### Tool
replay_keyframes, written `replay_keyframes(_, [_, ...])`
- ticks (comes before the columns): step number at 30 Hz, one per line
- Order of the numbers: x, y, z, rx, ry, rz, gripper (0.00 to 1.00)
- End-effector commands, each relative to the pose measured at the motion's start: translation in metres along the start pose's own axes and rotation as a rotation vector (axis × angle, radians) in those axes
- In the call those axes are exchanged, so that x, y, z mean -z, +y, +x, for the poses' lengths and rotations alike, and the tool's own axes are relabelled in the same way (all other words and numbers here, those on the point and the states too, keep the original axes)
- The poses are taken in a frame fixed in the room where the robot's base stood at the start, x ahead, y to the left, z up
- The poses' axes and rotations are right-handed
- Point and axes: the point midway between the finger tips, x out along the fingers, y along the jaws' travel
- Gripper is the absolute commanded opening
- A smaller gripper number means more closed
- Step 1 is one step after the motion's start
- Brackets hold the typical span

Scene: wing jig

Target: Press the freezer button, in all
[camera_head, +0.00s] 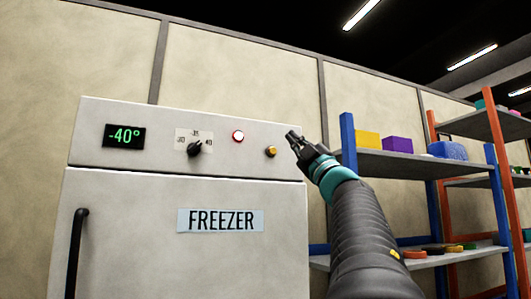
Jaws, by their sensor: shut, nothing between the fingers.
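The freezer (125,215) is a white cabinet with a FREEZER label (220,220) on its door. On its top panel are a green -40° display (124,137), a black dial knob (195,148) on a scale plate, a red-ringed round light or button (238,136), and an orange-yellow round button (271,151). My gripper (291,136) is shut and empty. In the picture it is just right of the orange-yellow button, near the panel's right end. I cannot tell its exact distance from the panel.
A black door handle (77,245) is at the freezer's left. A blue-post shelf (395,161) with a yellow box (367,140), a purple box (398,145) and a blue bin (446,149) stands to the right. An orange rack (493,130) is farther right.

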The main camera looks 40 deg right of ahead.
Motion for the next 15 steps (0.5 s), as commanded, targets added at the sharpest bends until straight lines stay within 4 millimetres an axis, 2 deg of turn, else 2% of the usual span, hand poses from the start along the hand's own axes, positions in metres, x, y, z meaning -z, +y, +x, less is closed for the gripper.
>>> replay_keyframes(8, [-0.004,-0.003,0.005,-0.001,-0.002,0.003,0.00])
replay_keyframes(15, [-0.017,-0.017,0.024,0.000,-0.002,0.004,0.00])
